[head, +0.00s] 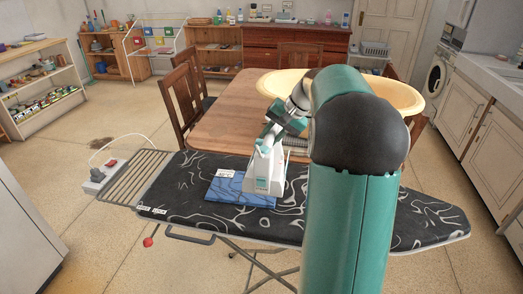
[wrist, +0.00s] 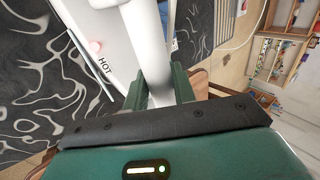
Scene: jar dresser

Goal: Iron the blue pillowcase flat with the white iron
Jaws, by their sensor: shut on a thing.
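The white iron (head: 262,172) stands over the right part of the blue pillowcase (head: 229,190) on the dark patterned ironing board (head: 330,205). I cannot tell whether its soleplate touches the cloth. My gripper (head: 277,132) is shut on the iron's handle from above. In the wrist view the white handle (wrist: 152,60) runs between the green fingers (wrist: 160,88), beside the word HOT and a pinkish light. A white label with dark print lies at the pillowcase's far edge. My arm hides part of the board's right half.
A wire rack (head: 137,176) at the board's left end holds a power strip (head: 98,178) with a white cord. A wooden table (head: 225,110) with yellow basins (head: 398,95) and chairs stands just behind the board. Board left of the pillowcase is clear.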

